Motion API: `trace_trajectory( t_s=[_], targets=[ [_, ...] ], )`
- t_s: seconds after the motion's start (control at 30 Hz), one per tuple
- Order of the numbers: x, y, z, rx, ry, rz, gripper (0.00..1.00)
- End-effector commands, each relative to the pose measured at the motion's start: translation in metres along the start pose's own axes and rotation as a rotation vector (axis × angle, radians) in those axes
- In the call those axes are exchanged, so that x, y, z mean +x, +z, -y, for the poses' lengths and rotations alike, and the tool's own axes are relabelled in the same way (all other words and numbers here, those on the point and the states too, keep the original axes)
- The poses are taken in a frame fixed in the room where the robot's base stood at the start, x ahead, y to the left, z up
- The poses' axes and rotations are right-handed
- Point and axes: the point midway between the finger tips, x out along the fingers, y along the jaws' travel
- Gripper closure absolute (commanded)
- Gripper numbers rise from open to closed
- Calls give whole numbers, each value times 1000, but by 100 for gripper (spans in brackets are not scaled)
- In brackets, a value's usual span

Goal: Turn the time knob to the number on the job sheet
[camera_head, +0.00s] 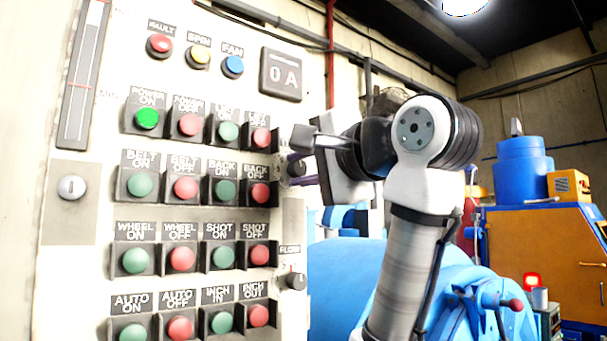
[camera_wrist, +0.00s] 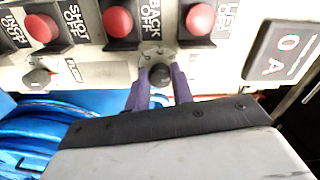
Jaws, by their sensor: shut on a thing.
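A round dark knob (camera_wrist: 161,74) on a pale dial plate sits at the panel's edge beside the BACK OFF button in the wrist view. My gripper (camera_wrist: 160,85) has its two purple fingers closed on this knob, one on each side. In the head view my gripper (camera_head: 298,169) reaches the panel's right edge from the right, and the knob shows only as a small dark shape (camera_head: 297,168) between the fingers. I cannot read its label, its numbers or where it points. I cannot make out a job sheet in either view.
The control panel (camera_head: 100,210) carries rows of green and red buttons close to my gripper's left. A second dark knob (camera_head: 296,281) sits lower on the same edge. A display (camera_head: 282,75) reading "0 A" is above. Blue machinery (camera_head: 335,275) stands behind my arm.

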Motion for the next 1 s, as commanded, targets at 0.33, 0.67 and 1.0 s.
trace_trajectory(
  t_s=[0.33,0.67,1.0],
  targets=[
    [0,-1,0,166,-2,-1,99],
    [0,-1,0,205,-2,-3,99],
    [0,-1,0,204,-1,-3,70]
  ],
)
